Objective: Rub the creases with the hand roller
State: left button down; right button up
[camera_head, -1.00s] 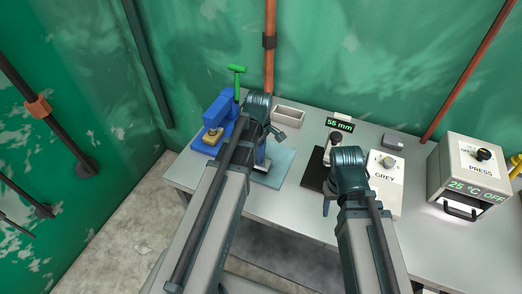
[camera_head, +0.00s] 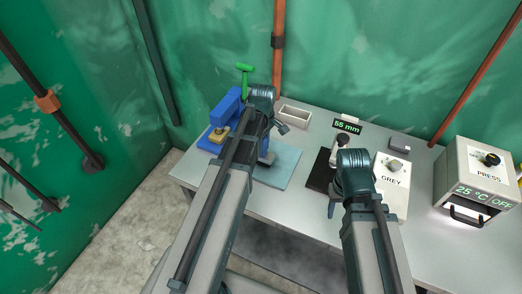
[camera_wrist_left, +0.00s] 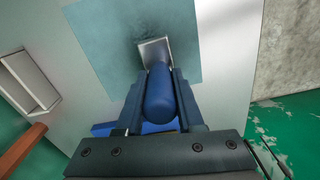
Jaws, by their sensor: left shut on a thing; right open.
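The teal sheet (camera_head: 284,165) lies flat on the grey table and also shows in the left wrist view (camera_wrist_left: 95,30). Faint dark crease marks show on it near the tool's head. My left gripper (camera_wrist_left: 161,76) is shut on the blue handle of the hand roller (camera_wrist_left: 160,98). The roller's pale metal head (camera_wrist_left: 154,50) is over the sheet; whether it touches cannot be told. In the head view my left arm hides much of the roller. My right gripper (camera_head: 331,208) is open, mostly hidden by its wrist, near the dark pad's front edge.
A blue press-like device (camera_head: 224,115) with a green handle stands behind left. A pale tray (camera_head: 295,116) and a 55 mm display (camera_head: 347,127) are at the back.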

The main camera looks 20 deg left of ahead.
pick_arm(q)
jog(key=shift+w+d, duration=0.1)
jog(key=shift+w, duration=0.6)
jog(key=shift+w, duration=0.1)
jog(key=shift+w+d, duration=0.15)
jog(key=shift+w, duration=1.55)
jog(key=shift+r, duration=0.1)
notch_tip(320, 180, up, 6)
jog(key=p, duration=0.5)
jog(key=shift+p, duration=0.4)
